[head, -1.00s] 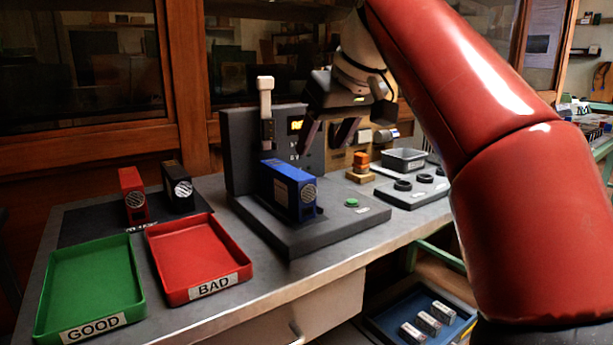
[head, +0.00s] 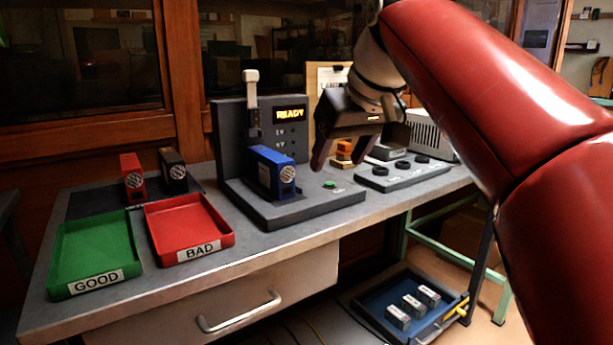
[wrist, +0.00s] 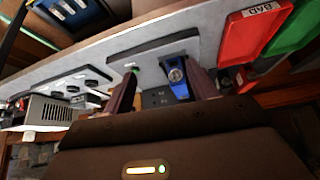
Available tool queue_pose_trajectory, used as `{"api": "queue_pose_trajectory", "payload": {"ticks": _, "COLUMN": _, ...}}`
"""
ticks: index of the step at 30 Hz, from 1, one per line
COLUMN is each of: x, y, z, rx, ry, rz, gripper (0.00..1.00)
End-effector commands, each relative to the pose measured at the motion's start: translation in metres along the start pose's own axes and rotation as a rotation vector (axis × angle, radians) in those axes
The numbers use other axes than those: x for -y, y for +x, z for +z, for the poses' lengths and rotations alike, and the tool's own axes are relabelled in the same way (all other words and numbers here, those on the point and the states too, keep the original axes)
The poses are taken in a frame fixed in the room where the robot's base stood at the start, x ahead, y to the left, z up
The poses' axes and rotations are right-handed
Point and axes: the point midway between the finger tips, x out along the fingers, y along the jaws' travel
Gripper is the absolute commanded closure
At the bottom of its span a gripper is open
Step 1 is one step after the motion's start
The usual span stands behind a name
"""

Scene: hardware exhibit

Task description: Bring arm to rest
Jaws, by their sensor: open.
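My gripper (head: 343,150) hangs in the air over the right side of the grey test stand, its two dark fingers apart and nothing between them. In the wrist view my gripper (wrist: 160,95) shows both fingers spread, with the bench beyond them. My red arm reaches in from the right of the head view. A blue block (head: 271,172) with a round silver face sits on the test stand (head: 305,207), left of my gripper and apart from it. The blue block also shows between the fingers in the wrist view (wrist: 178,75), farther away.
A green GOOD tray (head: 95,250) and a red BAD tray (head: 188,222) lie empty at the left. Red (head: 132,178) and black (head: 173,171) blocks stand behind them. A panel with black knobs (head: 403,176) is at the right. A blue bin (head: 410,305) is below. The display reads READY.

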Motion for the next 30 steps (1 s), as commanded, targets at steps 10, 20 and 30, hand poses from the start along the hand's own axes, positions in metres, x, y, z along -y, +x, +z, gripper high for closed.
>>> {"api": "queue_pose_trajectory", "payload": {"ticks": 10, "x": -0.008, "y": 0.026, "z": 0.089, "rx": 0.026, "ry": 0.150, "rz": 0.091, "gripper": 0.42}}
{"api": "queue_pose_trajectory", "payload": {"ticks": 20, "x": -0.009, "y": 0.093, "z": 0.255, "rx": 0.047, "ry": 0.344, "rz": 0.207, "gripper": 0.42}}
{"api": "queue_pose_trajectory", "payload": {"ticks": 30, "x": -0.002, "y": 0.135, "z": 0.338, "rx": 0.056, "ry": 0.419, "rz": 0.247, "gripper": 0.42}}
